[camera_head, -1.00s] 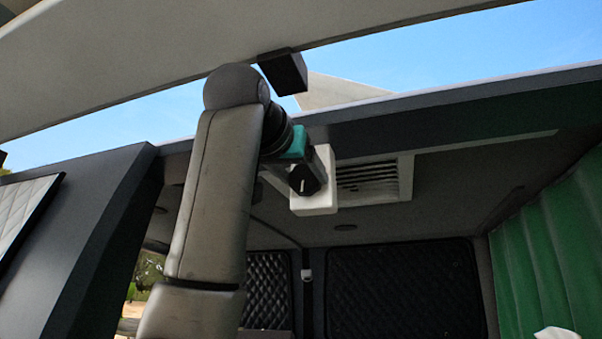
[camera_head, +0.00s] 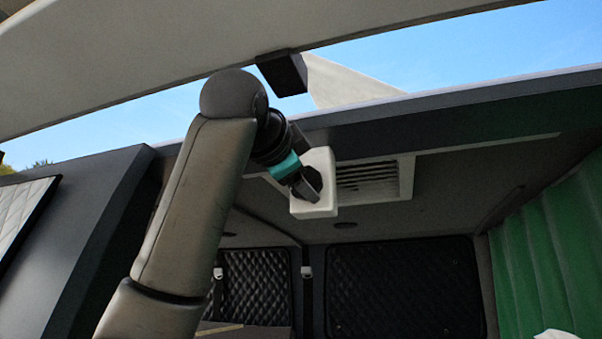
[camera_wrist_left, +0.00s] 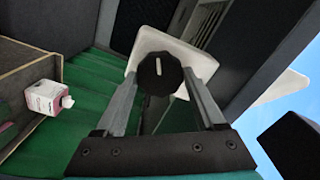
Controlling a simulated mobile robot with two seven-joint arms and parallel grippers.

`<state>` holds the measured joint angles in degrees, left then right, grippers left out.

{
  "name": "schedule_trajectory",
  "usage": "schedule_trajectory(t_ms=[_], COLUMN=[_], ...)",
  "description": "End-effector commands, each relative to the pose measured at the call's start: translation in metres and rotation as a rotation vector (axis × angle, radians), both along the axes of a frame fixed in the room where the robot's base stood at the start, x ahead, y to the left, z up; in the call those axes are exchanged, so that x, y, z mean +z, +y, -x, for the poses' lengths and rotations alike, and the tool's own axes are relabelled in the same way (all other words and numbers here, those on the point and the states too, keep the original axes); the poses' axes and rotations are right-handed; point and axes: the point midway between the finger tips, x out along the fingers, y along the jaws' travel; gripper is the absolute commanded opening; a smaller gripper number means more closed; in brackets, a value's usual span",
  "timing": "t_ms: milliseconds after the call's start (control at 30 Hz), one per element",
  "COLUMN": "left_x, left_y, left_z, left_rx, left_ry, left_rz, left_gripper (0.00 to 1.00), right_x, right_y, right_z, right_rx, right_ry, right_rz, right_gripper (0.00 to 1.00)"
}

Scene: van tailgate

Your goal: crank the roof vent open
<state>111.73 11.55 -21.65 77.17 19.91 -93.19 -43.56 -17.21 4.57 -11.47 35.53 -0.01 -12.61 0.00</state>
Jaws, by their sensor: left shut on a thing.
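My left gripper (camera_head: 304,186) is shut on a black knob (camera_head: 313,180) on the white crank housing (camera_head: 317,208) under the van's ceiling. In the left wrist view the knob (camera_wrist_left: 159,77), with a white mark, sits between the two grey fingertips. The white housing (camera_wrist_left: 162,42) is behind it. The slatted roof vent (camera_head: 366,181) is just right of the housing. Above the roof edge a pale tilted panel (camera_head: 340,83), seemingly the vent lid, stands raised against the sky. My right gripper is not in view.
The raised tailgate (camera_head: 150,55) crosses above my left arm, with a black block (camera_head: 284,73) on its underside close to the arm. A green curtain (camera_head: 560,255) hangs at right. In the left wrist view a pink-and-white bottle (camera_wrist_left: 48,97) stands by a wooden edge.

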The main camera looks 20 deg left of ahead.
Motion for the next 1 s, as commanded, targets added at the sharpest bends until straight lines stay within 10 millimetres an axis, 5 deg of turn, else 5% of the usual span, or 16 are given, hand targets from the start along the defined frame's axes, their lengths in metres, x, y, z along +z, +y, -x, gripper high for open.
schedule_trajectory(t_ms=[433, 1000], left_x=[-0.0018, -0.0023], left_y=[0.0005, -0.0004], left_z=[-0.0011, -0.0010], left_rx=[0.001, -0.002], left_ry=[-0.001, -0.003], left_rz=[-0.252, -0.296], left_gripper=[0.16, 0.16], right_x=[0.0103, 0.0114], right_y=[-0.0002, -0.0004], right_z=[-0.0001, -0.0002], right_rx=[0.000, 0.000], right_ry=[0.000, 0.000], right_rz=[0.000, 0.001], right_gripper=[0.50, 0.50])
